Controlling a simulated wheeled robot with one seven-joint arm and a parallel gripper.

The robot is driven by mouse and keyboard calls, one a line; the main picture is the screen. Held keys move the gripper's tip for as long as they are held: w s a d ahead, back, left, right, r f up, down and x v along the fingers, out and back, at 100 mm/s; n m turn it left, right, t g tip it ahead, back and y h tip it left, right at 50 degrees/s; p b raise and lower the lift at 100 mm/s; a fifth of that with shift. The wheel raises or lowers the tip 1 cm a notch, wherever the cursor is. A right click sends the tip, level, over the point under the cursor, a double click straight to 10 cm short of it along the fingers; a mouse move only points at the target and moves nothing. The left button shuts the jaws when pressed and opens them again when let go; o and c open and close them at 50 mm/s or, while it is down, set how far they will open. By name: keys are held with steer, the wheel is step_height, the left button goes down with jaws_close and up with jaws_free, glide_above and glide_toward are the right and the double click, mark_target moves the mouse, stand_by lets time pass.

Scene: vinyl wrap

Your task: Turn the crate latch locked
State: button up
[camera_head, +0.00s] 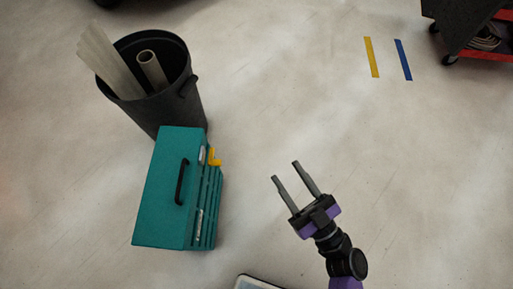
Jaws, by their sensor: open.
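A teal crate (160,205) with a black handle (181,182) on its top stands on the floor left of centre. A yellow latch (214,157) sticks out from its right side near the far end. It has a bent shape; I cannot tell whether it is locked. My gripper (285,171) is to the right of the crate, open and empty, its two dark fingers pointing up and left. A gap of bare floor shows between the fingers and the latch, and nothing touches the latch.
A black bin (185,108) holding rolls and sheets stands just behind the crate. A red and black cart (470,25) is at the top right. Yellow tape (371,57) and blue tape (403,60) lie on the floor. The floor between crate and gripper is clear.

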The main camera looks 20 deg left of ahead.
mark_target(222, 162)
steer(key=w+a+f+n+g+b, duration=0.3)
steer(key=a+f+g+b, duration=0.45)
steer(key=f, duration=0.25)
steer(key=w+a+f+n+g+b, duration=0.4)
steer(key=a+f+g+b, duration=0.25)
steer(key=f+g, duration=0.3)
steer(key=b+x, duration=0.1)
steer(key=x, duration=0.1)
steer(key=f+b+x, duration=0.1)
steer(key=x, duration=0.2)
steer(key=b+x, duration=0.2)
steer(key=x, duration=0.1)
steer(key=shift+s+f, duration=0.2)
jaws_close()
